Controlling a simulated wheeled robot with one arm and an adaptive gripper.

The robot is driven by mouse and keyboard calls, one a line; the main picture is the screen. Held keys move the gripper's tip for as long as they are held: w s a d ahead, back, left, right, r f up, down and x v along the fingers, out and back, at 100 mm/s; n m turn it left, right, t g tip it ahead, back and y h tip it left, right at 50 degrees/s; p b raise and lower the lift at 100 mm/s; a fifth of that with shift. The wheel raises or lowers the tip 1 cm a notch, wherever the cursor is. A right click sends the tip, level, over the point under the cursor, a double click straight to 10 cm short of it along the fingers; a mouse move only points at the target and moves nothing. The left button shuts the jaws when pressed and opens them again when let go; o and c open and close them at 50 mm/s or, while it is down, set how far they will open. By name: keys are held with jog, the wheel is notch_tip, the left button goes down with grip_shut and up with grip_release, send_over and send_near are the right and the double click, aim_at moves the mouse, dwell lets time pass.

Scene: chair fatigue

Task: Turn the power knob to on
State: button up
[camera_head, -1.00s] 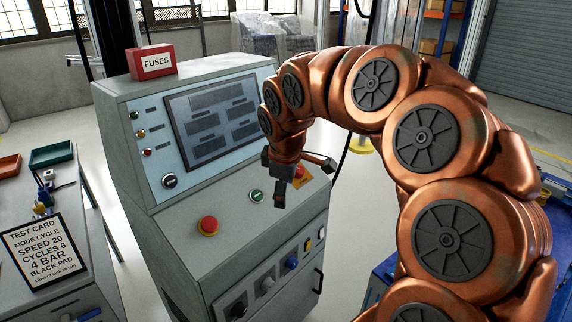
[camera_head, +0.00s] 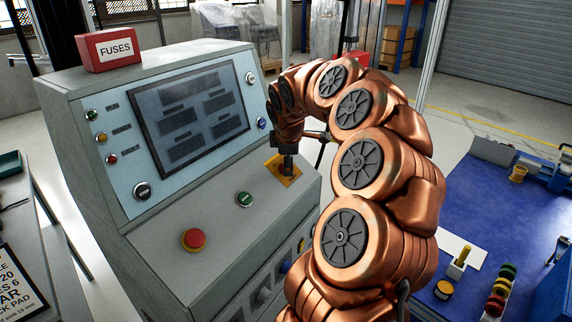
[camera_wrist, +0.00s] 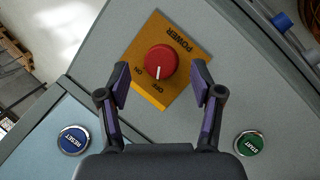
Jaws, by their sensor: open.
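The power knob (camera_wrist: 158,62) is a round red dial on a yellow plate (camera_wrist: 185,33) marked POWER, OFF and ON, upside down in the wrist view. Its white line points toward the OFF mark; the ON mark is to the left of it. My gripper (camera_wrist: 161,76) is open, with one finger on each side of the knob and a visible gap to it on both sides. In the head view my gripper (camera_head: 287,163) points down over the yellow plate (camera_head: 278,174) at the console's right end and hides the knob.
The console has a green start button (camera_head: 244,199), a red emergency button (camera_head: 194,239) and an upright screen panel (camera_head: 190,115). A blue reset button (camera_wrist: 73,140) is near the left finger in the wrist view. A blue workbench (camera_head: 480,215) is at right.

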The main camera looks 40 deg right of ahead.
jog(key=shift+x, duration=1)
jog(key=shift+a, duration=0.15)
jog(key=c, duration=1.1)
